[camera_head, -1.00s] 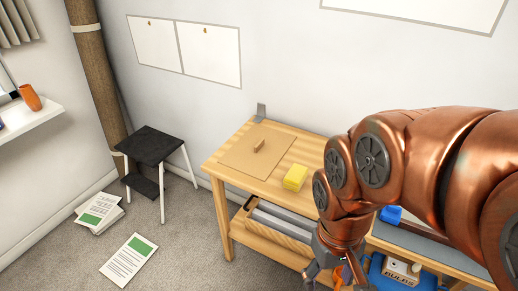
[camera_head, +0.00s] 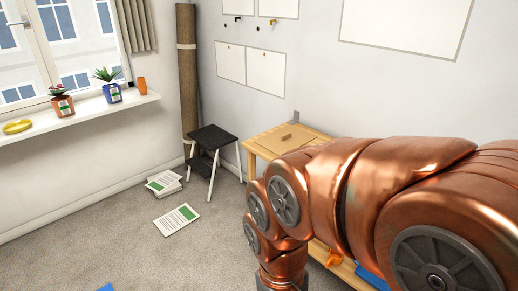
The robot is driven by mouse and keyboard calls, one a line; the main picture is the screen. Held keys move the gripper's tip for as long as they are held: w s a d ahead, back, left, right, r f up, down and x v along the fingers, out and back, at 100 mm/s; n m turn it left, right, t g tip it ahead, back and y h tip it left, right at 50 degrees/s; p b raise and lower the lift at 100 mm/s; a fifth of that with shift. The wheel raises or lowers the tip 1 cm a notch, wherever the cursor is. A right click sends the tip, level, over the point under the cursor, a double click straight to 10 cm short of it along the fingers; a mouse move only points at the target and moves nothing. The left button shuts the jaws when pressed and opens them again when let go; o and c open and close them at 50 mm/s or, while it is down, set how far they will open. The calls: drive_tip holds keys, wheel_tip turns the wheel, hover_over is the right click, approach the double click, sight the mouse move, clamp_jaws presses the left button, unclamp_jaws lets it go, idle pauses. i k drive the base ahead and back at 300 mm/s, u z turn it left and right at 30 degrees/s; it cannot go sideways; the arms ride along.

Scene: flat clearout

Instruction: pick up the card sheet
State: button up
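A flat tan sheet (camera_head: 272,144), which looks like the card sheet, lies on top of the wooden table (camera_head: 252,151) against the back wall. A small brown block (camera_head: 286,136) rests on the tan sheet. My copper arm covers the right part of the table and may hide part of the sheet's near side. My arm reaches down to the bottom edge of the picture, in front of the table, and the fingers of my gripper are out of the frame.
A black step stool (camera_head: 213,138) stands left of the table. A printed paper (camera_head: 177,219) and a paper stack (camera_head: 163,183) lie on the carpet. A windowsill shelf (camera_head: 75,120) holds potted plants. Open carpet lies at front left. An orange item (camera_head: 332,259) shows beside my arm.

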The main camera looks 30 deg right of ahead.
sight(289, 138)
drive_tip(key=u, duration=0.45)
drive_tip(key=i, duration=1.05)
drive_tip(key=u, duration=0.35)
drive_tip(key=i, duration=1.6)
drive_tip(key=z, duration=1.05)
drive_tip(key=i, duration=0.85)
drive_tip(key=z, duration=1.35)
drive_tip(key=i, duration=0.35)
drive_tip(key=z, duration=0.25)
